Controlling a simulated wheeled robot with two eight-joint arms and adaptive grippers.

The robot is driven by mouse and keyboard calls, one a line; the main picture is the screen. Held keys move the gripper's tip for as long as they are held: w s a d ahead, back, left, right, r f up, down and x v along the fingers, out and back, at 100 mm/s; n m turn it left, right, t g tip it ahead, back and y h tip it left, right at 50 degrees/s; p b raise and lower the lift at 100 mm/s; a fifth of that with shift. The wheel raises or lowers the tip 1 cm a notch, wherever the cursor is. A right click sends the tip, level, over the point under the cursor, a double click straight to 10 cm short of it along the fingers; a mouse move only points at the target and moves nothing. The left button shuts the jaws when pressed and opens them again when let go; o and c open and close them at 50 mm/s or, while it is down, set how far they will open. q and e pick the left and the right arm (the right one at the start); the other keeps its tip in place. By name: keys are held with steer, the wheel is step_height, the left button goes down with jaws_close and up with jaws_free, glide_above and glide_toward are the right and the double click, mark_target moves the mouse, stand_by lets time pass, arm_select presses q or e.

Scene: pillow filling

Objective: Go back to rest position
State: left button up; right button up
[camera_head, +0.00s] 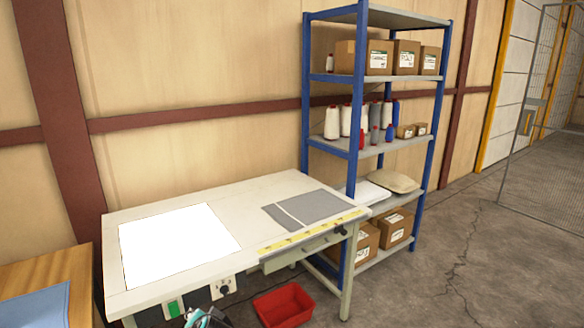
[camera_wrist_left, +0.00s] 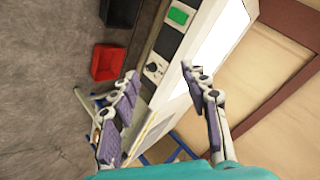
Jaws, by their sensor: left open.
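My left gripper (camera_wrist_left: 160,72) is open and empty in the left wrist view, its two dark-padded fingers apart. In the head view only a small part of what looks like my left gripper (camera_head: 204,318) shows at the bottom edge, in front of the work table (camera_head: 262,192). The table holds a bright white panel (camera_head: 175,243) and grey flat pieces (camera_head: 310,207). The table's front side with the bright panel also shows, turned, in the left wrist view (camera_wrist_left: 222,42). My right gripper is in neither view.
A red bin (camera_head: 283,305) stands on the floor under the table's front. A blue-framed shelf (camera_head: 447,85) with boxes and thread spools stands behind right. A wooden table with blue cloth (camera_head: 35,307) is at lower left. Concrete floor at right is clear up to a mesh fence (camera_head: 545,190).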

arm_select(q)
steer(key=s+d+n+g+h, duration=0.1)
steer(key=s+d+n+h, duration=0.1)
steer(key=s, duration=0.8)
steer(key=s+d+f+n+h, duration=0.1)
steer(key=s+d+n+h, duration=0.1)
steer(key=s, duration=0.8)
steer(key=shift+s+d+g+h, duration=0.3)
steer(key=shift+d+g, duration=0.1)
steer(key=shift+d, duration=0.25)
